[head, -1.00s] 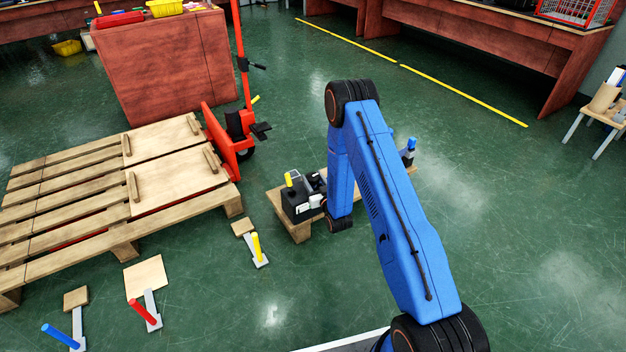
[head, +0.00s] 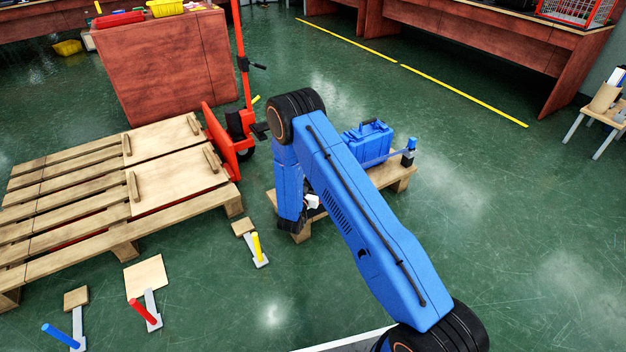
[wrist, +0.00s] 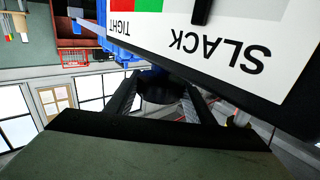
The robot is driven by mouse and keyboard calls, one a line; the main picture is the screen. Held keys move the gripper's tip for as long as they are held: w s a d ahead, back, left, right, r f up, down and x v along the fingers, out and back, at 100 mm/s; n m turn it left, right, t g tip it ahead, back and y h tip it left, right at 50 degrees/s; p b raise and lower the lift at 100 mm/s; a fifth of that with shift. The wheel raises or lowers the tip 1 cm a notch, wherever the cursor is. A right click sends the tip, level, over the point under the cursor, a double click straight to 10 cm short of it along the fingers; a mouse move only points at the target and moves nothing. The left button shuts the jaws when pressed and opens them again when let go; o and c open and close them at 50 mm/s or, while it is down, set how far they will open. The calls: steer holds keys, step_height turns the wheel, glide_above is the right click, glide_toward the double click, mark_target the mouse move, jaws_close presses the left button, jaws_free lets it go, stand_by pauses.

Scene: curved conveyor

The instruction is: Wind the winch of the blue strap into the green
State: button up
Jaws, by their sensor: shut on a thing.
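In the wrist view my gripper (wrist: 158,100) has its two dark fingers closed around a dark round piece (wrist: 158,86), which looks like the winch handle. A black pointer (wrist: 201,10) lies on the white part, off the green. In the head view my arm hides the winch and my fingers. The blue strap (head: 378,158) crosses in front of a blue case (head: 366,141) on a small wooden stand (head: 393,174).
A blue-topped post (head: 409,150) stands at the stand's right end. A large pallet (head: 60,215) and a red pallet truck (head: 222,145) are on the left. Red, blue and yellow levers (head: 257,247) stand on the floor.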

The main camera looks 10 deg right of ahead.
steer(key=shift+m+g+h, duration=0.4)
steer(key=shift+m+h, duration=0.1)
steer(key=shift+h, duration=0.1)
steer(key=o, duration=1.1)
steer(key=shift+c, duration=0.2)
